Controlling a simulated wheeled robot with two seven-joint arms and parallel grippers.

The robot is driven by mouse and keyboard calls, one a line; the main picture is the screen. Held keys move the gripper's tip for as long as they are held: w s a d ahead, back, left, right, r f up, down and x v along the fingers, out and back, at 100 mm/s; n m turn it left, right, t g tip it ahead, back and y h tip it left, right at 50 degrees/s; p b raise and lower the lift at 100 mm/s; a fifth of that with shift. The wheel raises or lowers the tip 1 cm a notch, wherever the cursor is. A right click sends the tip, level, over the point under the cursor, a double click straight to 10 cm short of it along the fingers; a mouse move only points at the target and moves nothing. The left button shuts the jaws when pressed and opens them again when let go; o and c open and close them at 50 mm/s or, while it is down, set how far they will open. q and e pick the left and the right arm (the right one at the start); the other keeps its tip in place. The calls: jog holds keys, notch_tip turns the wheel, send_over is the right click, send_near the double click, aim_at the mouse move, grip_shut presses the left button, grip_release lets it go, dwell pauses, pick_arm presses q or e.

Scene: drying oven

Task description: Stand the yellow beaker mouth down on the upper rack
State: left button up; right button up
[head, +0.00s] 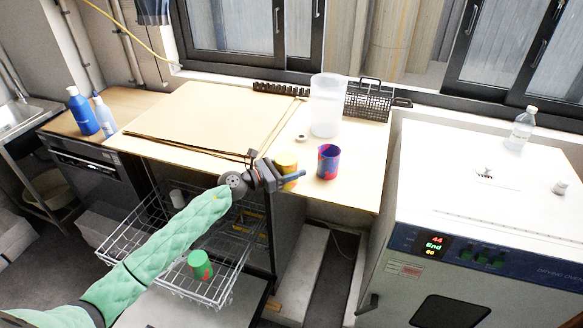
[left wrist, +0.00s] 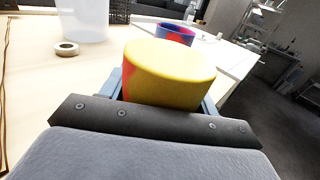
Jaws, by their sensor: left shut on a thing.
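The yellow beaker (head: 286,160) has red patches and is at the front edge of the wooden worktop. My left gripper (head: 289,178) is shut on it. In the left wrist view the yellow beaker (left wrist: 170,68) sits between the fingers, with a smooth, closed-looking yellow end facing up. I cannot tell whether it touches the worktop. A wire rack (head: 125,240) is pulled out below the worktop, partly hidden by my left arm. A green beaker (head: 200,267) with red marks is on the rack's front part. My right gripper is out of view.
A red and blue beaker (head: 328,162) stands close to the right of the held one. Behind are a clear plastic jug (head: 326,105), a tape roll (head: 301,138) and a black wire basket (head: 372,103). A white oven (head: 480,190) stands at right.

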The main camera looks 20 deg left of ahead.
pick_arm(q)
jog(key=shift+f+b, duration=0.25)
jog(key=shift+b, duration=0.05)
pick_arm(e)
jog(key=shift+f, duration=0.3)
pick_arm(q)
jog(key=o, duration=1)
jog(key=shift+o, duration=0.2)
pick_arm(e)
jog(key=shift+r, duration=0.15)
pick_arm(q)
jog(key=b+v, duration=0.3)
jog(key=v, duration=0.4)
jog(key=shift+s+a, duration=0.25)
jog(key=shift+a, duration=0.05)
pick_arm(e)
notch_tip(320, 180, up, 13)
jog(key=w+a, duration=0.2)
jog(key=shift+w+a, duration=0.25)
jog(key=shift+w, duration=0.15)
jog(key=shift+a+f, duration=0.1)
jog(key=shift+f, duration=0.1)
